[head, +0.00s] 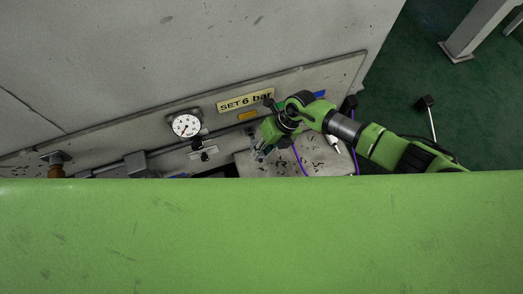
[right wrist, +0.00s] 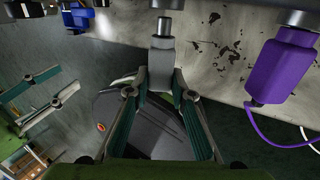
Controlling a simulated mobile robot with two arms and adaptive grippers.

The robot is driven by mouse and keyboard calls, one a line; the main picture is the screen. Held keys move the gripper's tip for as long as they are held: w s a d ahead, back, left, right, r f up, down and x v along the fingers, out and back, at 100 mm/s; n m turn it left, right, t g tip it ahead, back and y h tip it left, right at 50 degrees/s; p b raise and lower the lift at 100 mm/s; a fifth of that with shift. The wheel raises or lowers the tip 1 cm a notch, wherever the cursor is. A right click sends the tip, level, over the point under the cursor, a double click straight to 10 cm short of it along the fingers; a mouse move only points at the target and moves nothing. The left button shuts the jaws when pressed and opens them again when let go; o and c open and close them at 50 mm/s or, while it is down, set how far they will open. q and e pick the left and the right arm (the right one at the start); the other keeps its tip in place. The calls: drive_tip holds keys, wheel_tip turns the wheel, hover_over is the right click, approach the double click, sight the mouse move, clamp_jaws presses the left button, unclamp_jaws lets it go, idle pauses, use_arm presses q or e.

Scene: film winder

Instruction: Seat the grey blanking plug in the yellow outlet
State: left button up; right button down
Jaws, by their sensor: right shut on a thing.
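My right gripper (head: 259,154) is low in front of the grey panel in the head view. In the right wrist view, its two fingers (right wrist: 161,82) are shut on the grey blanking plug (right wrist: 162,58), whose bright metal stem points up the picture. A round metal fitting (right wrist: 170,4) is cut off by the top edge just above the stem; I cannot tell whether they touch. A yellow patch (head: 248,116) shows on the panel under the "SET 6 bar" sign; I cannot tell whether it marks the yellow outlet.
A purple plug (right wrist: 281,68) with a purple tube hangs from a fitting right of the grey plug. A blue part (right wrist: 77,17) is at upper left. A pressure gauge (head: 186,125) sits on the panel. A green surface (head: 260,235) covers the head view's lower part.

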drive_tip(key=shift+w+a+r, duration=0.2)
drive_tip(key=shift+w+a, duration=0.05)
use_arm(q)
drive_tip(key=shift+f, duration=0.3)
drive_tip(key=shift+w+r, duration=0.1)
drive_tip(key=shift+w, duration=0.05)
idle(0.4)
drive_tip(key=shift+r, duration=0.1)
drive_tip(key=shift+s, duration=0.4)
use_arm(e)
drive_tip(key=shift+s+d+f, duration=0.1)
drive_tip(key=shift+s+f, duration=0.05)
drive_tip(key=shift+f, duration=0.1)
use_arm(q)
drive_tip(key=shift+w, duration=0.35)
use_arm(e)
drive_tip(key=shift+d+f, duration=0.1)
